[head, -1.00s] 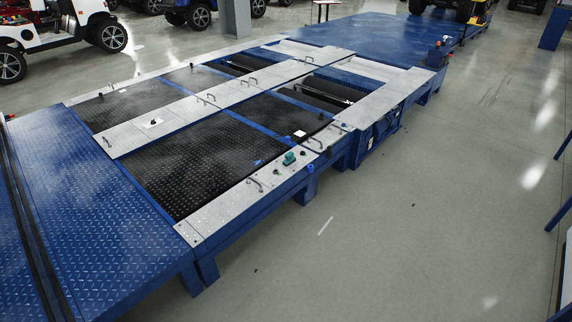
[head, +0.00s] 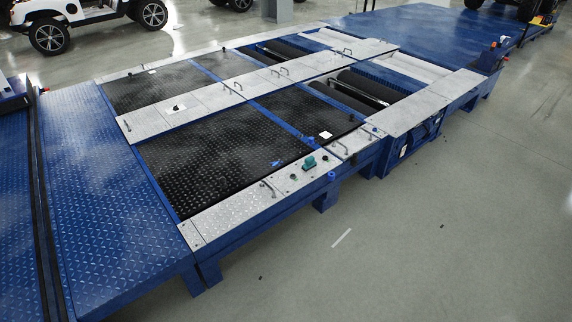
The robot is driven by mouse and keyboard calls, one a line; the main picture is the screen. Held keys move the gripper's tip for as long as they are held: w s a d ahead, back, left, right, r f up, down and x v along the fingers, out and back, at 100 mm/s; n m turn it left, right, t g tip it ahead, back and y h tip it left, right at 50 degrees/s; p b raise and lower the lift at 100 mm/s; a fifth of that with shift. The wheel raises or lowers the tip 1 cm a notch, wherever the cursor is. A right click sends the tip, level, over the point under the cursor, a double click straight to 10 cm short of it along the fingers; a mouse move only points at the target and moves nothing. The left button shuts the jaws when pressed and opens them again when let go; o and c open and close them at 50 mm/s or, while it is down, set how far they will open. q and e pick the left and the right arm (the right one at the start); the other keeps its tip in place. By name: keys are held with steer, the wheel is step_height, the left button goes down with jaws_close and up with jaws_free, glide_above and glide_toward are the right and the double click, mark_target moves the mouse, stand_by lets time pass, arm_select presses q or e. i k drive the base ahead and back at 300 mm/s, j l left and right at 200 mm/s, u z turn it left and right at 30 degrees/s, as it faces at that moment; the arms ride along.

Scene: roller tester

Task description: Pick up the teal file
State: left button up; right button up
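A small teal object (head: 309,163) lies on the silver edge plate (head: 240,206) along the near side of the roller tester; it is the only teal thing I see, and it is too small to make out its shape as a file. Dark round knobs sit beside it on the plate. Neither of my grippers is in view.
Metal handles stand on the plate, one (head: 268,188) left of the teal object. A blue item (head: 277,163) and a white square (head: 326,135) lie on the black deck (head: 215,165).

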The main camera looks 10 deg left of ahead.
mark_target(310, 163)
steer(key=i+l, duration=0.25)
steer(key=i, duration=0.15)
steer(key=i+l+u, duration=0.15)
steer(key=i, duration=0.25)
